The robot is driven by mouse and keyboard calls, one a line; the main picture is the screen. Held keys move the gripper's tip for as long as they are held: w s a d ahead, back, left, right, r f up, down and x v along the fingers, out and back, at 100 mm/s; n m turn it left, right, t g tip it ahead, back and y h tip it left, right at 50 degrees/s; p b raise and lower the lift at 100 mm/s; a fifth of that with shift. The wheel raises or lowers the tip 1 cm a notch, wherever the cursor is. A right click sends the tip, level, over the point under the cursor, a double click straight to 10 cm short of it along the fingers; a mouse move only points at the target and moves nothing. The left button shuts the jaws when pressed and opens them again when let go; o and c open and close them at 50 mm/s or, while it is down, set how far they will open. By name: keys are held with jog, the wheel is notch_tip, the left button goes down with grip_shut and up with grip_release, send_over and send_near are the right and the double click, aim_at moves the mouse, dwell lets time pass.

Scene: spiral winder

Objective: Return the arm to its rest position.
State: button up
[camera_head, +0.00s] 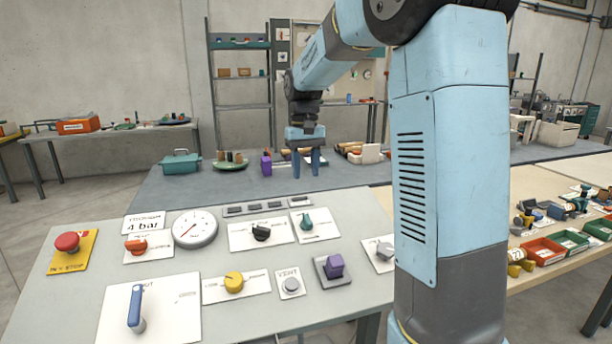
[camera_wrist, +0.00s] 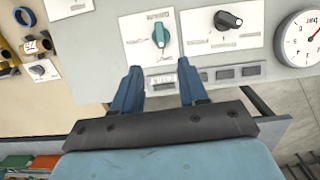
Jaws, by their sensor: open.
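My gripper (camera_head: 306,163) hangs from my light blue arm, pointing down over the back of the control panel (camera_head: 262,292) and in front of the grey-blue table. Its two blue fingers are apart with nothing between them. In the wrist view my gripper (camera_wrist: 158,80) shows the same open fingers, near the panel's edge by the teal knob (camera_wrist: 160,34) and the black knob (camera_wrist: 228,20). The fingers seem apart from both knobs. My arm column hides part of the right side of the panel in the head view.
The panel carries a red stop button (camera_head: 67,242), a round gauge (camera_head: 195,229), a blue lever (camera_head: 135,308), a yellow knob (camera_head: 234,283) and a purple switch (camera_head: 334,267). A teal box (camera_head: 181,164) stands on the table behind. Coloured bins (camera_head: 543,251) sit on the right bench.

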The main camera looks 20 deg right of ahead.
jog(key=s+r+t, duration=0.2)
jog(key=s+r, duration=0.1)
jog(key=s, duration=0.5)
jog(key=s+r+t, duration=0.1)
jog(key=s+r, duration=0.1)
jog(key=s, duration=0.6)
jog(key=s+f+t, duration=0.3)
jog(key=s, duration=1)
jog(key=shift+s+d+f+t, duration=0.15)
jog(key=shift+s+d+t, duration=0.05)
jog(key=shift+s+t, duration=0.1)
jog(key=shift+w, duration=0.1)
dwell(0.4)
